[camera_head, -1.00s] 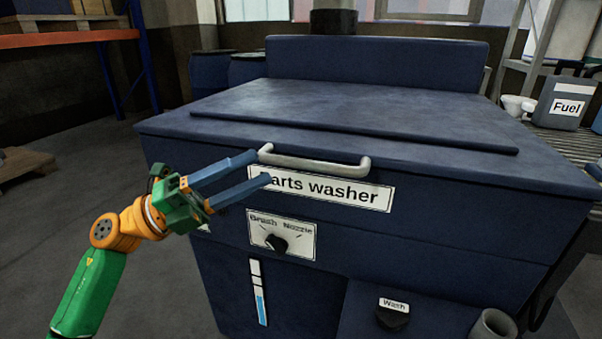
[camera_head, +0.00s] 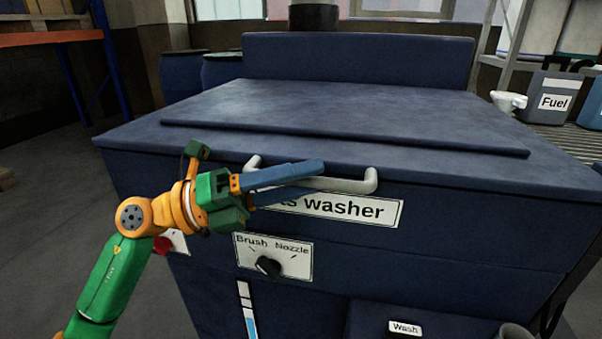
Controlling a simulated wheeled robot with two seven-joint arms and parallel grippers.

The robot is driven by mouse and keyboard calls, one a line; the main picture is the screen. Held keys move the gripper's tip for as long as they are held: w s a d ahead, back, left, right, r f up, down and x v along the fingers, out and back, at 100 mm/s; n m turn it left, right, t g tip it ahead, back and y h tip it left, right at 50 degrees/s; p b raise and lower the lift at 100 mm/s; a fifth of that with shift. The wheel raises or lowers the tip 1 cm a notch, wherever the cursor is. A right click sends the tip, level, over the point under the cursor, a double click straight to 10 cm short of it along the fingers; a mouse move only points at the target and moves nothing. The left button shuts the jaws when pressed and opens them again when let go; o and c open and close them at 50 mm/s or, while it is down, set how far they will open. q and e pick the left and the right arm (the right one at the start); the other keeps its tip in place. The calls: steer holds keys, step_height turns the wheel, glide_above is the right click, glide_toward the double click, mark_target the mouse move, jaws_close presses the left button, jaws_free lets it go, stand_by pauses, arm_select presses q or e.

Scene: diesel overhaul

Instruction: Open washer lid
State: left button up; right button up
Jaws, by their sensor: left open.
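The dark blue parts washer lid (camera_head: 350,118) lies flat and closed on the washer body (camera_head: 420,270). A pale bar handle (camera_head: 358,186) is fixed at the lid's front edge, above the "Parts washer" label (camera_head: 365,209). My left gripper (camera_head: 318,177) is open in front of the handle, with its blue fingers pointing right. The fingers overlap the left and middle part of the handle in view. I cannot tell whether they touch it. My right gripper is out of view.
A Brush/Nozzle knob (camera_head: 268,265) and a Wash knob label (camera_head: 405,328) are on the washer's front. A fuel can (camera_head: 553,101) stands on a roller shelf at the right. An orange-and-blue rack (camera_head: 52,38) is at the left.

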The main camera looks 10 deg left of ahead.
arm_select(q)
jaws_close()
stand_by(1.4)
